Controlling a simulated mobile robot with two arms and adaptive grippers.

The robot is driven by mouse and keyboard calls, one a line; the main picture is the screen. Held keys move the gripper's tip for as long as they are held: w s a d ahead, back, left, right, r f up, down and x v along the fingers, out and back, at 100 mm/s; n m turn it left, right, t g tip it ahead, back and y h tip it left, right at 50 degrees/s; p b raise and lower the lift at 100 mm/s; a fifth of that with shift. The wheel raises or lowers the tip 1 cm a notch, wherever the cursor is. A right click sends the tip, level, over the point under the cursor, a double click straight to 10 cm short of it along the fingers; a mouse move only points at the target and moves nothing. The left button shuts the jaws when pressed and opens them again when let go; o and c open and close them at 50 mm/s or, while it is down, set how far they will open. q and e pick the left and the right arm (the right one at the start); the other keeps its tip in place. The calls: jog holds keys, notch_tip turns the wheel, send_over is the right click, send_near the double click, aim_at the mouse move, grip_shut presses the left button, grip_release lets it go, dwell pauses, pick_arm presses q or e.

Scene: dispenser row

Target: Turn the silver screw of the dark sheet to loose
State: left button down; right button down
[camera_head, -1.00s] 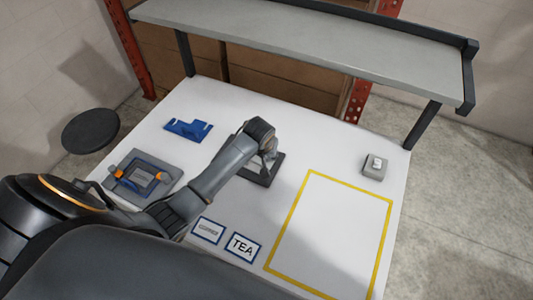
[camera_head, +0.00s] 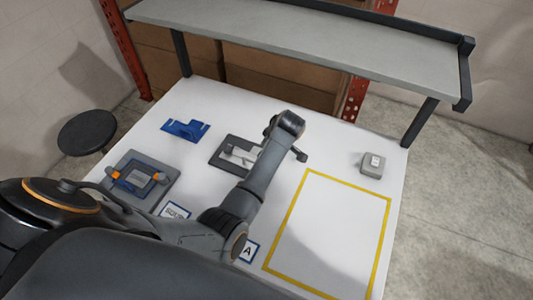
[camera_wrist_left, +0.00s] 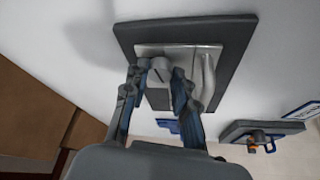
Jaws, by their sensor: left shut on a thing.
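The dark sheet (camera_head: 222,161) lies flat on the white table with a light grey metal piece on it. It also shows in the left wrist view (camera_wrist_left: 237,45), where the silver screw (camera_wrist_left: 160,66) is a round grey head with a dark slot line across it. My left gripper (camera_wrist_left: 157,82) is shut on the silver screw, with one finger on each side of it. In the head view my left forearm and wrist cover the right part of the sheet and hide the screw and fingertips. My right gripper is in neither current view.
A grey fixture with orange clamps (camera_head: 165,190) stands at the left, with a blue bracket (camera_head: 186,130) behind it. A small grey box with a white top (camera_head: 371,168) stands at the right. A yellow-outlined area (camera_head: 335,225) is empty. A shelf (camera_head: 300,45) spans the back.

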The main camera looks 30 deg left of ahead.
pick_arm(q)
jog(key=n, duration=0.1)
jog(key=n+g+b, duration=0.1)
jog(key=f+n, duration=0.1)
jog(key=shift+s+d+g+b, duration=0.1)
jog(key=shift+d+g+b, duration=0.15)
jog(key=shift+g+b, duration=0.05)
jog(key=shift+n+g+b, duration=0.4)
jog(key=shift+n+b, duration=0.25)
jog(key=shift+n, duration=0.65)
jog(key=shift+a, duration=0.1)
jog(key=c, duration=1)
grip_release()
jog(key=shift+r, duration=0.1)
jog(key=shift+c, duration=0.2)
jog(key=shift+w+a, duration=0.1)
jog(key=shift+w, duration=0.15)
jog(key=shift+r, duration=0.15)
jog(key=shift+r, duration=0.25)
notch_tip(320, 180, up, 9)
jog(key=shift+r, duration=0.15)
